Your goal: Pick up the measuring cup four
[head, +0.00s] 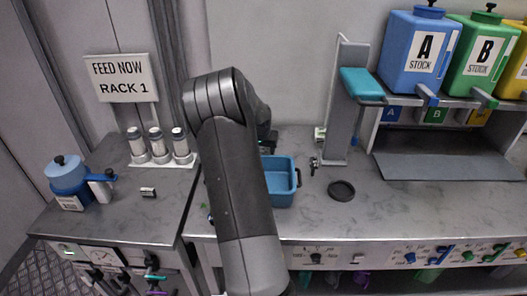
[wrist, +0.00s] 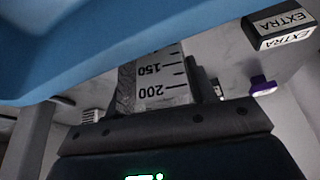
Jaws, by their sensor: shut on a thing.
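The measuring cup (wrist: 160,75) shows in the wrist view as a pale grey, see-through-looking surface with upside-down marks 150 and 200. My gripper (wrist: 157,108) is shut on it, with dark fingers at either side. Only part of the cup shows, and I cannot read a number four on it. In the head view my arm hides the gripper and the cup. A large blue surface crosses the top of the wrist view, very close, and hides what is behind it.
A blue tub (head: 283,183) stands beside my arm on the bench. A black ring-like dish (head: 341,190) lies to its right. Blue stock container A (head: 412,52) and green B (head: 482,58) stand on a shelf.

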